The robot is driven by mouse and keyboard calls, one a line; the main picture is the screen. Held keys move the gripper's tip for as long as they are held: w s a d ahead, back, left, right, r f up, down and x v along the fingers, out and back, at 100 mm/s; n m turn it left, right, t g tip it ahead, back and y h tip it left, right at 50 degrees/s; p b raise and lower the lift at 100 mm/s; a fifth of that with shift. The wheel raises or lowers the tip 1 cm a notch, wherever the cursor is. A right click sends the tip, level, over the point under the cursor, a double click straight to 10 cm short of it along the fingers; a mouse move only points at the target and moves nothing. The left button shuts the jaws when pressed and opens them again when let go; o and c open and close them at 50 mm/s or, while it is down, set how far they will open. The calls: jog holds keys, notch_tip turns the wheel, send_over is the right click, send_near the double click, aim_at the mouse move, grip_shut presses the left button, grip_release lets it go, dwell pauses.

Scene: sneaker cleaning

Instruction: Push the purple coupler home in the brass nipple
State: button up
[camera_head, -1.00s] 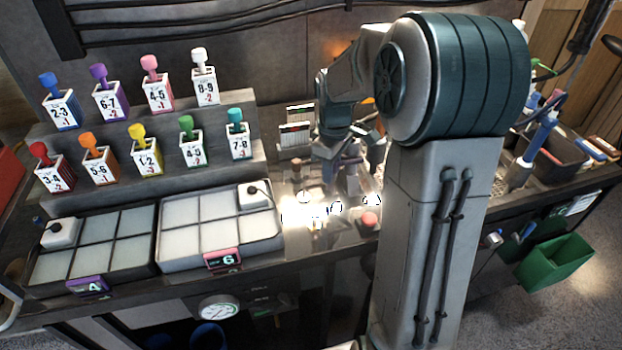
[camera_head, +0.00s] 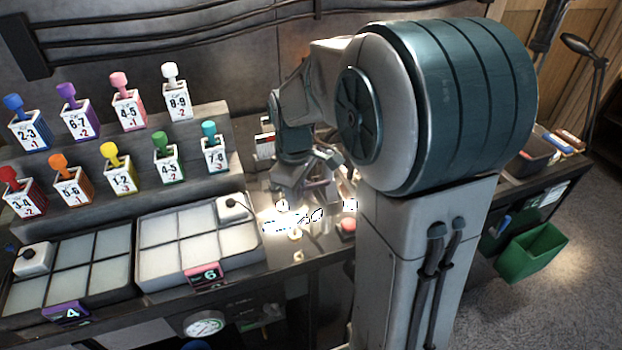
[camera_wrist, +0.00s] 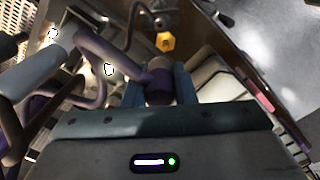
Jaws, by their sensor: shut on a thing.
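In the wrist view the purple coupler (camera_wrist: 159,90) sits between the blue-grey fingers of my gripper (camera_wrist: 158,86), which is shut on it. A purple hose (camera_wrist: 100,48) runs from the coupler to the upper left. The yellow brass nipple (camera_wrist: 165,41), hex-shaped, shows just beyond the coupler and appears apart from it in the picture; the depth between them is hard to tell. In the head view my gripper (camera_head: 308,190) is low over the bright part of the bench, partly behind my arm. The coupler cannot be made out clearly there.
Two gridded trays (camera_head: 140,289) lie on the bench to the left, before a stepped rack (camera_head: 215,122) of numbered blocks with coloured knobs. A red knob (camera_head: 348,225) is right of the bright patch. A green bin (camera_head: 532,256) is at the right.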

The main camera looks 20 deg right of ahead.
jog(key=shift+s+a+f, duration=0.1)
jog(key=shift+s+a, duration=0.1)
jog(key=shift+a, duration=0.25)
jog(key=shift+f, duration=0.1)
jog(key=shift+f+b, duration=2.2)
jog(key=shift+f, duration=0.6)
jog(key=shift+f+b, duration=1.3)
jog(key=shift+f, duration=0.5)
jog(key=o, duration=1)
jog(key=shift+r, duration=0.1)
notch_tip(320, 180, up, 14)
jog(key=shift+f, duration=0.1)
